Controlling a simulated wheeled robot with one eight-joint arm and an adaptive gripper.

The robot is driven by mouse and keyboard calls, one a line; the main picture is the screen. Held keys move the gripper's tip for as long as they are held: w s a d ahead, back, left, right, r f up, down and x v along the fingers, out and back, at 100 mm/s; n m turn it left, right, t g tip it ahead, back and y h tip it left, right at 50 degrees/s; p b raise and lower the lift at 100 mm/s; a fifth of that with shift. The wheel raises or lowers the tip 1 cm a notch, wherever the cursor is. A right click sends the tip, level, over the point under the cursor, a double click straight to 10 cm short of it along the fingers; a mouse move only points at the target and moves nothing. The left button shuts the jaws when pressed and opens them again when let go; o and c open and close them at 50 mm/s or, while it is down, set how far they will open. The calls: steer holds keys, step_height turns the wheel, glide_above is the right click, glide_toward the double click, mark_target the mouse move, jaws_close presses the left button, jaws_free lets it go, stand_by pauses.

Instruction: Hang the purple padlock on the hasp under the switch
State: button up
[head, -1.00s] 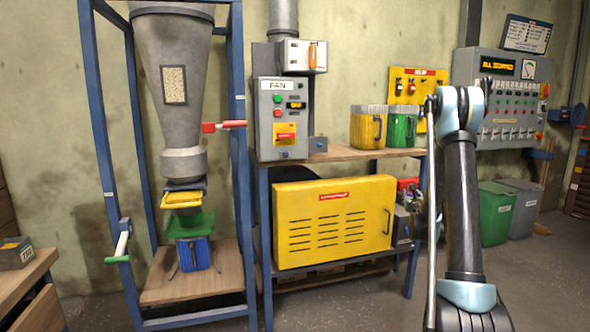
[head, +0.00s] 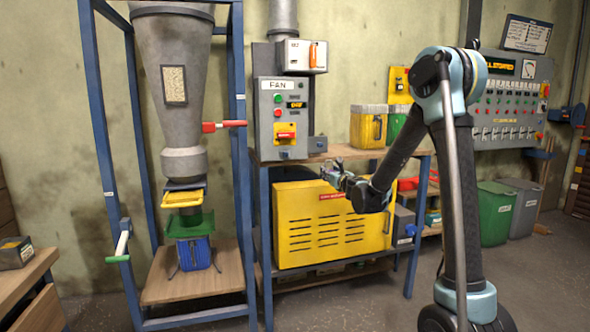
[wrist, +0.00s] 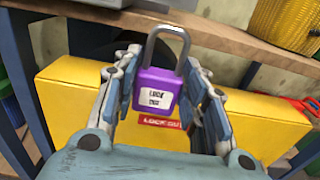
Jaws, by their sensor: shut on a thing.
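The purple padlock (wrist: 156,94) is between the fingers of my gripper in the wrist view, body upright with its grey shackle up and a white label facing the camera. My gripper (wrist: 160,98) is shut on it, in front of the yellow cabinet. In the head view my gripper (head: 332,170) is small, below the bench top and to the right of the fan box; the padlock is too small to make out there. The fan box (head: 283,118) carries a red-and-yellow switch (head: 285,131). The hasp (head: 285,154) appears as a small fitting at the box's lower edge, under the switch.
The wooden bench top (head: 345,154) lies between my gripper and the fan box's level. The yellow cabinet (head: 300,222) is below. A blue frame with a hopper (head: 180,90) stands left.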

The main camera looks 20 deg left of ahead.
steer(key=s+a+r+n+g+y, duration=0.3)
steer(key=s+a+r+y, duration=0.15)
steer(key=s+a, duration=0.8)
steer(key=shift+h, duration=0.45)
steer(key=shift+w+a+r, duration=0.1)
steer(key=shift+w+a, duration=0.4)
steer(key=shift+w, duration=0.35)
steer(key=shift+w+a+r, duration=0.1)
steer(key=shift+w+a, duration=0.4)
steer(key=shift+w, duration=0.35)
steer(key=shift+w+a+r, duration=0.1)
steer(key=shift+w+a, duration=0.4)
steer(key=shift+w, duration=0.35)
steer(key=shift+w+a, duration=0.2)
steer(key=shift+w, duration=0.15)
steer(key=shift+w+a, duration=0.4)
steer(key=shift+w, duration=0.25)
steer(key=shift+w+a, duration=0.35)
steer(key=shift+w, duration=0.25)
steer(key=shift+f, duration=0.75)
steer(key=o, duration=1.2)
